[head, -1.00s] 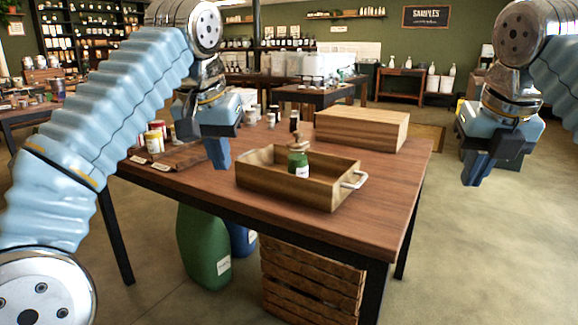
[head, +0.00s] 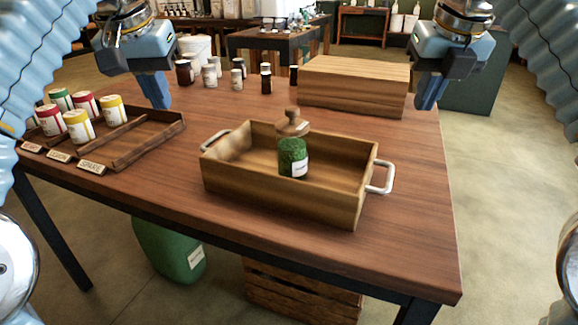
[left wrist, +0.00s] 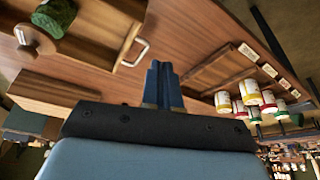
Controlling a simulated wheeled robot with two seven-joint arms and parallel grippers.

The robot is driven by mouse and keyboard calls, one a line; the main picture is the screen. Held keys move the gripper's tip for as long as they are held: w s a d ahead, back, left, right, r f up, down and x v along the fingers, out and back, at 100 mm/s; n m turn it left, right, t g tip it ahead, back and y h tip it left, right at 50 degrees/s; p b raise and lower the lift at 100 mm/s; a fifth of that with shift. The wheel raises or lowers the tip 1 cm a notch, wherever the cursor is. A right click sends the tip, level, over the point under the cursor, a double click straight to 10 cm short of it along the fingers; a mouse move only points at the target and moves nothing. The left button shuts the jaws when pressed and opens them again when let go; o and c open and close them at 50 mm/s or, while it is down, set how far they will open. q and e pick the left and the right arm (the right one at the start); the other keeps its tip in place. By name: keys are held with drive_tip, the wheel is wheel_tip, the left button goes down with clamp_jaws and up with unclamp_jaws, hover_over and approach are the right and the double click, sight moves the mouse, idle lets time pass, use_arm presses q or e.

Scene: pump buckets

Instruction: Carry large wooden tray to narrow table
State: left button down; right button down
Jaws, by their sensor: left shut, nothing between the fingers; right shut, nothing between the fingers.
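The large wooden tray (head: 240,185) sits on the brown table (head: 420,225), with a metal handle at each short end. A green jar (head: 293,158) with a white label stands in it; a wooden knob-like piece (head: 291,124) shows just behind or on top of the jar. My left gripper (head: 160,92) is shut and empty above the table, left of and behind the tray. It also shows in the left wrist view (left wrist: 162,85), with a tray handle (left wrist: 136,52) beyond it. My right gripper (head: 428,92) is shut and empty, right of and behind the tray. Neither touches the tray.
A wooden box (head: 352,88) stands behind the tray. A low sorting rack (head: 120,140) with several red, yellow and green-topped jars is at left. Several small dark and grey jars (head: 210,74) stand at the back. A dark table (head: 275,40) stands farther back.

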use_arm(q)
drive_tip(key=shift+w+f, duration=0.1)
use_arm(e)
drive_tip(key=shift+w+f, duration=0.1)
